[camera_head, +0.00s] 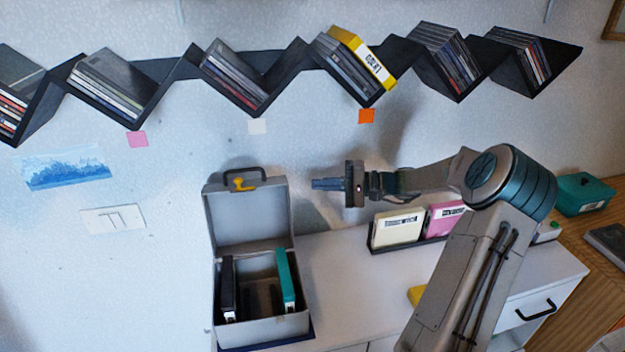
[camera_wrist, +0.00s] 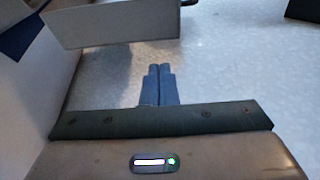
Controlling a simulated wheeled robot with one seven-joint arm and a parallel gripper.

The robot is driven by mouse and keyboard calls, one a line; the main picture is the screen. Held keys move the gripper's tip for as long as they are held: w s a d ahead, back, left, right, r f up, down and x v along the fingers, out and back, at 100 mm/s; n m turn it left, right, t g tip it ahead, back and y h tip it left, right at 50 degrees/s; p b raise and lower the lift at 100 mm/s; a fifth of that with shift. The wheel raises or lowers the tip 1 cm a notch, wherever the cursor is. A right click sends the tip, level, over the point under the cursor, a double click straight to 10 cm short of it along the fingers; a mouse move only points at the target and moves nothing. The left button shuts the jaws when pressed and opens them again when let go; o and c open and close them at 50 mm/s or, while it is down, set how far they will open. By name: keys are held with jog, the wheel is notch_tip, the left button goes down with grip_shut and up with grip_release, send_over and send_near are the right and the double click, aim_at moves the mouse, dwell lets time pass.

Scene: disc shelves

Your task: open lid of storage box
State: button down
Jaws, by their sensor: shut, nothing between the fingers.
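The grey storage box (camera_head: 268,332) stands on the white cabinet with its lid (camera_head: 248,215) swung up, upright against the wall side. The lid has a black handle (camera_head: 245,174) on top and a yellow latch (camera_head: 240,185). Inside the box are a black case (camera_head: 229,288) and a teal case (camera_head: 286,280). My gripper (camera_head: 316,184) is shut and empty, to the right of the raised lid near handle height, apart from it in the head view. In the wrist view my gripper's fingers (camera_wrist: 159,72) are together, below a grey panel (camera_wrist: 115,22) that looks like the lid.
A black zigzag wall shelf (camera_head: 280,62) with discs runs above. A cream case (camera_head: 397,230) and a pink case (camera_head: 444,219) stand in a dark holder right of the box. A teal box (camera_head: 584,194) sits far right. Bare cabinet top (camera_head: 350,290) lies between box and arm.

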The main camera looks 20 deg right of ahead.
jog(key=p+x, duration=0.1)
jog(key=x, duration=0.7)
